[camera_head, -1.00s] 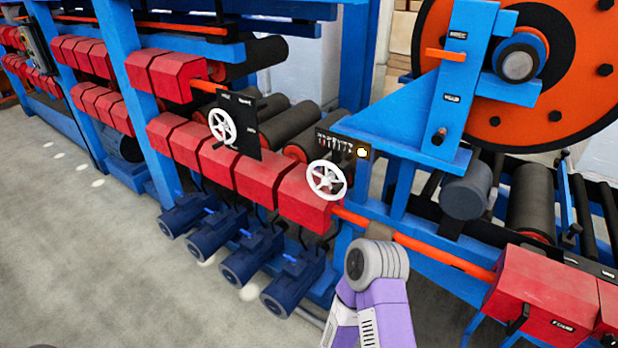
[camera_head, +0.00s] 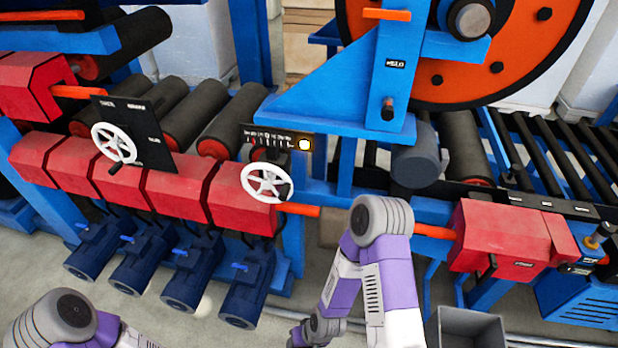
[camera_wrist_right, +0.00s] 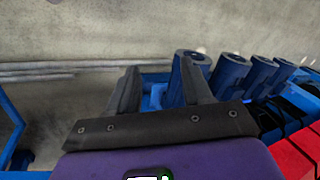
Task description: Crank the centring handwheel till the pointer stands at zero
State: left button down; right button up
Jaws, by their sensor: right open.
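A white spoked handwheel (camera_head: 267,183) stands on the front of the line, just below a small dark scale plate (camera_head: 268,137) with white marks and a lit yellow lamp. The pointer's reading is too small to tell. A second white handwheel (camera_head: 114,142) with a dark crank knob sits on a black panel to the left. The lettering by both wheels is not legible. My right gripper (camera_wrist_right: 158,88) is open and empty in the right wrist view, above the floor near blue motors. My left gripper is out of view; only part of that arm shows at lower left.
Red guard boxes (camera_head: 180,195) run below the wheels, with blue motors (camera_head: 245,285) beneath. A blue bracket (camera_head: 330,110) and large orange reel (camera_head: 520,50) stand to the right. An orange bar (camera_head: 432,231) crosses behind my right arm. A grey bin (camera_head: 470,325) stands at lower right.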

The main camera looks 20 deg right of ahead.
jog(key=w+r+t+h, duration=0.2)
jog(key=w+r+t, duration=0.35)
jog(key=w, duration=0.55)
jog(key=m+t+h+p, duration=0.2)
jog(key=t+h, duration=0.6)
jog(key=h, duration=0.4)
send_near(287, 185)
jog(key=shift+w+d+f, duration=0.25)
jog(key=shift+w, duration=0.25)
jog(key=shift+w+d+f, duration=0.2)
jog(key=shift+w+d, duration=0.05)
jog(key=shift+w, duration=0.2)
jog(key=shift+w+d+r, duration=0.15)
jog(key=shift+w+d, duration=0.05)
jog(key=x, duration=0.7)
jog(key=shift+a, duration=0.1)
jog(key=shift+c, duration=0.3)
grip_shut()
